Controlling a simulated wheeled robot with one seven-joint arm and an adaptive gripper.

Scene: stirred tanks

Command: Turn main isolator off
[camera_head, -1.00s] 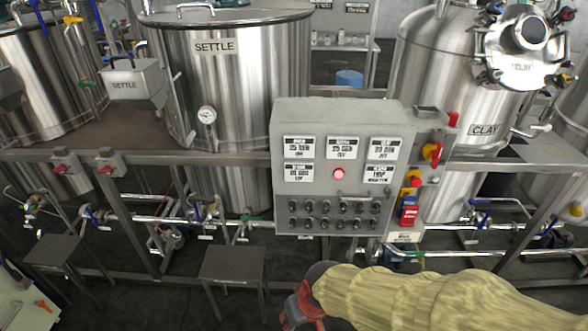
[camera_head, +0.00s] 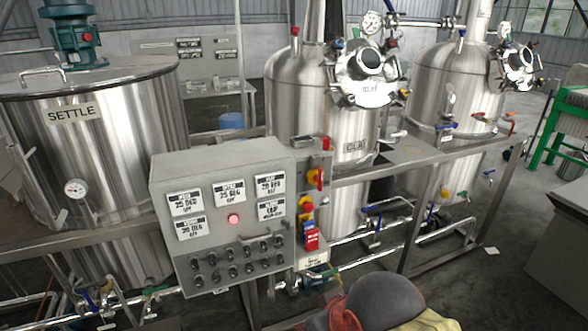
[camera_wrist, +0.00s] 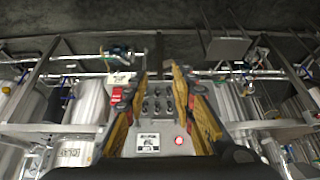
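A grey control cabinet (camera_head: 170,245) stands in front of the tanks. On the narrow panel at its right is a red-and-yellow rotary switch (camera_head: 315,178), which looks like the main isolator; its exact setting is too small to tell. Below it are a red button on yellow (camera_head: 306,203) and a red switch box (camera_head: 311,240). In the wrist view, my gripper (camera_wrist: 160,72) is open and empty, its two fingers apart over the cabinet's knobs (camera_wrist: 157,103). A red box (camera_wrist: 117,95) shows left of the left finger. In the head view only my arm shows, at the bottom; the fingertips are hidden.
A SETTLE tank (camera_head: 110,130) stands behind the cabinet at left. A CLAY tank (camera_head: 300,100) and another steel tank (camera_head: 430,85) stand to the right. A metal frame rail (camera_head: 450,155) and pipes with valves run along the front. Floor (camera_head: 480,280) at right is partly clear.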

